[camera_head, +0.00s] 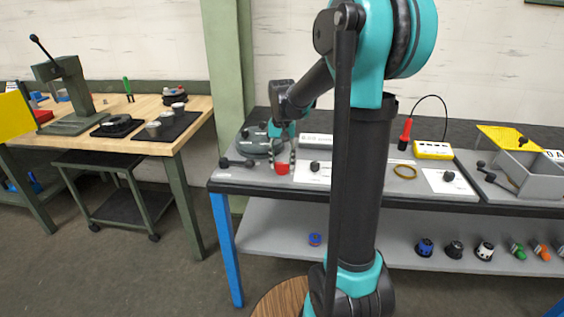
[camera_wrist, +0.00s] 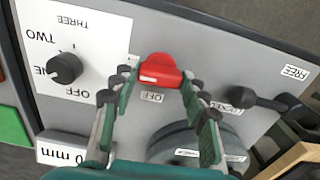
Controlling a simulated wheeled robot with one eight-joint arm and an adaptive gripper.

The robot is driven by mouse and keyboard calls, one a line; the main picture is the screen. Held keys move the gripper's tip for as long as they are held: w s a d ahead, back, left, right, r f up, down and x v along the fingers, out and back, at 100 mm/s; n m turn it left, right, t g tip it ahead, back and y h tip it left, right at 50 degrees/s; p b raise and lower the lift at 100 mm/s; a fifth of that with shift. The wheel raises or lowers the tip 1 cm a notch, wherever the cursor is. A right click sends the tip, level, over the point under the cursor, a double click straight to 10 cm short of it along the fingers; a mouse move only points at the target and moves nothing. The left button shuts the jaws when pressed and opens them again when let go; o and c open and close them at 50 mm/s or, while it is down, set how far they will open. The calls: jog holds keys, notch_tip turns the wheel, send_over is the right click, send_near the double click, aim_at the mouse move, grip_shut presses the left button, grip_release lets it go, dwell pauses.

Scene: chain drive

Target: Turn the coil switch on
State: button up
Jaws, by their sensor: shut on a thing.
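The red switch knob (camera_wrist: 160,70) stands on the grey bench top, with a small OFF label (camera_wrist: 152,97) beside it. It also shows as a small red patch in the head view (camera_head: 282,169). I take it to be the coil switch; no label naming it is readable. My gripper (camera_wrist: 161,78) is shut on the red knob, with one fingertip at each side of it. In the head view my gripper (camera_head: 282,160) points down at the bench's left part. The fingers partly hide another small label beside the knob.
A black rotary knob (camera_wrist: 66,68) on a white plate marked OFF to THREE is nearby. On the other side is a black lever (camera_wrist: 262,101) between LOCKED and FREE labels. A round grey device (camera_wrist: 190,143) lies under my fingers. A yellow meter (camera_head: 433,150) stands farther right.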

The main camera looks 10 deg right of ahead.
aim_at(282, 163)
jog(key=shift+m, duration=0.3)
jog(key=o, duration=1.2)
jog(key=shift+c, duration=0.2)
jog(key=shift+r, duration=0.15)
notch_tip(282, 163, up, 12)
